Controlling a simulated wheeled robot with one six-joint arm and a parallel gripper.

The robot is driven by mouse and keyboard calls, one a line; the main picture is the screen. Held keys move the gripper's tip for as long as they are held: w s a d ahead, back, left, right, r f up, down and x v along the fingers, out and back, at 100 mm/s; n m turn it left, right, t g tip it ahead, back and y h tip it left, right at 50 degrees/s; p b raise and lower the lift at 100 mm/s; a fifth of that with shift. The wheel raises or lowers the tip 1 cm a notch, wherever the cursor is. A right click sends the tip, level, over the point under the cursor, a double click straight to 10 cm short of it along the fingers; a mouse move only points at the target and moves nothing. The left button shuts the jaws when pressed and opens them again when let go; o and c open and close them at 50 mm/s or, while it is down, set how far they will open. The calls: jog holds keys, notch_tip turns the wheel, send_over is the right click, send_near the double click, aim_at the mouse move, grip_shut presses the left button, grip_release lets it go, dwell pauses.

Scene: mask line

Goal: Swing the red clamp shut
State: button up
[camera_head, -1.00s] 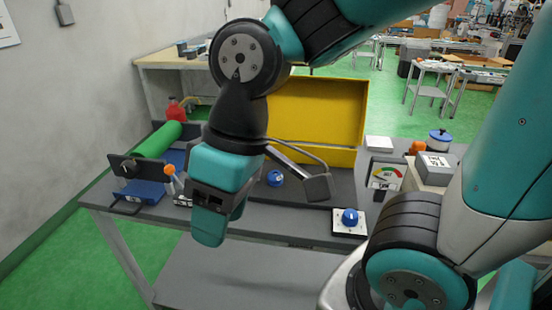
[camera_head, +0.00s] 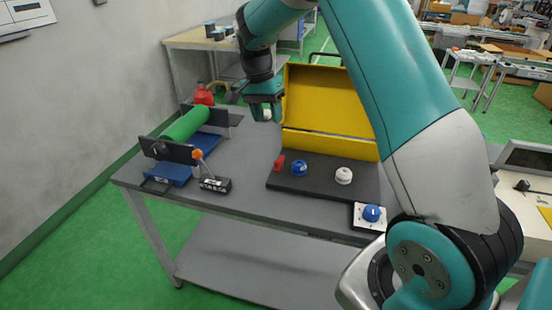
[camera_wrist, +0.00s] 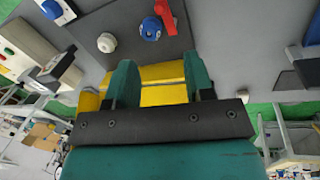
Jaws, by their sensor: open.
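The red clamp (camera_head: 279,162) is a small red piece at the left edge of a dark board (camera_head: 310,190) on the table. In the wrist view it shows as a red bar (camera_wrist: 166,14) at the top, beside a blue knob (camera_wrist: 151,29). Whether it is swung open or shut I cannot tell. My gripper (camera_head: 264,112) hangs above the rear of the table, behind and above the clamp, in front of the yellow box's left side. In the wrist view my gripper (camera_wrist: 161,82) has its two teal fingers wide apart with nothing between them.
A yellow box (camera_head: 325,105) stands behind the board. A white knob (camera_head: 343,176) and a blue dial on a white plate (camera_head: 371,214) lie to the right. A green roller (camera_head: 186,124) and an orange-tipped lever (camera_head: 198,154) stand left.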

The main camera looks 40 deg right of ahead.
aim_at(277, 161)
jog(key=f, duration=0.4)
jog(key=s+f+p, duration=0.1)
jog(key=f, duration=0.4)
jog(key=s+d+f, duration=0.1)
jog(key=f, duration=0.4)
jog(key=shift+s, duration=0.2)
jog(key=shift+c, duration=0.2)
jog(key=shift+d+r, duration=0.1)
grip_shut()
